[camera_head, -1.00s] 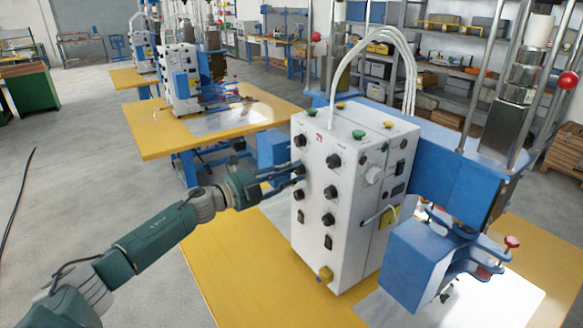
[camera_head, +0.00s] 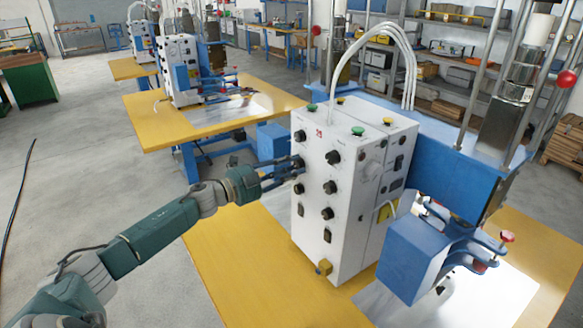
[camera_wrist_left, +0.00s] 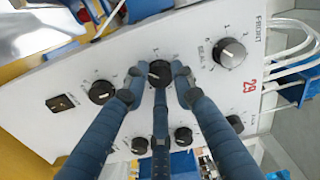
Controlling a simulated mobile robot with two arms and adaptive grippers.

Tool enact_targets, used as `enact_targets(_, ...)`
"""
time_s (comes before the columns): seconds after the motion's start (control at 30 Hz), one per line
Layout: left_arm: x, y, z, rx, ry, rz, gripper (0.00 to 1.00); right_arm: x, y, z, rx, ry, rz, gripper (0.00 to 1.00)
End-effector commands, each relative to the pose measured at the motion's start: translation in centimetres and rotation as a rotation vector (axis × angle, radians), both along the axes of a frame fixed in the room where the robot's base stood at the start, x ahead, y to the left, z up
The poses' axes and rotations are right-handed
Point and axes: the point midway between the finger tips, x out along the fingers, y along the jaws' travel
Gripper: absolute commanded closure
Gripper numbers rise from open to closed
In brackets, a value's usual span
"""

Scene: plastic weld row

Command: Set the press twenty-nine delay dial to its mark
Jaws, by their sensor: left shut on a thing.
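Press twenty-nine's white control box (camera_head: 325,235) stands on the yellow bench, with a red 29 on its upper face. It also shows in the wrist view, with its 29 (camera_wrist_left: 249,87) turned sideways. My left gripper (camera_head: 299,165) reaches the box's front from the left, at the left column of black dials, below the top one. In the wrist view my left gripper (camera_wrist_left: 158,83) is shut on a black dial (camera_wrist_left: 159,70), fingers around it. The dial's pointer and scale are partly hidden by the fingers, and its label cannot be read. My right gripper is out of view.
Other black dials sit close by, such as one (camera_wrist_left: 102,92) and a larger one (camera_wrist_left: 229,53) in the wrist view. White hoses (camera_head: 375,38) arch over the box. The blue press body (camera_head: 465,170) stands at right. Another press bench (camera_head: 150,125) is behind.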

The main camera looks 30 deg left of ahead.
Motion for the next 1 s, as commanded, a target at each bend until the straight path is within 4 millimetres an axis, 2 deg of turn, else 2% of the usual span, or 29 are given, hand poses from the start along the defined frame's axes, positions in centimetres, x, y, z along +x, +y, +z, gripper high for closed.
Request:
enact_targets(0.1,-0.1,-0.2,-0.4,0.0,0.006,-0.004,1.0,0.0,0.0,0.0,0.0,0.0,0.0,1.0)
enact_targets(0.13,-0.1,-0.2,-0.4,0.0,0.006,-0.004,0.69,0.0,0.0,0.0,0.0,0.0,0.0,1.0)
enact_targets(0.2,-0.1,-0.2,-0.3,0.001,0.005,-0.003,0.56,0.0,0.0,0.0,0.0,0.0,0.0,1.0)
enact_targets(0.5,-0.1,0.0,-0.1,0.002,0.001,-0.001,0.56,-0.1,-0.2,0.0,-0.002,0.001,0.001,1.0)
enact_targets(0.63,-0.7,0.2,-0.2,0.003,0.003,-0.001,0.56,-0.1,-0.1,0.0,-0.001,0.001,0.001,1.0)
enact_targets(1.0,-5.6,2.2,-0.4,0.002,0.007,-0.001,0.56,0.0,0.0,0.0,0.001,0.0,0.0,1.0)
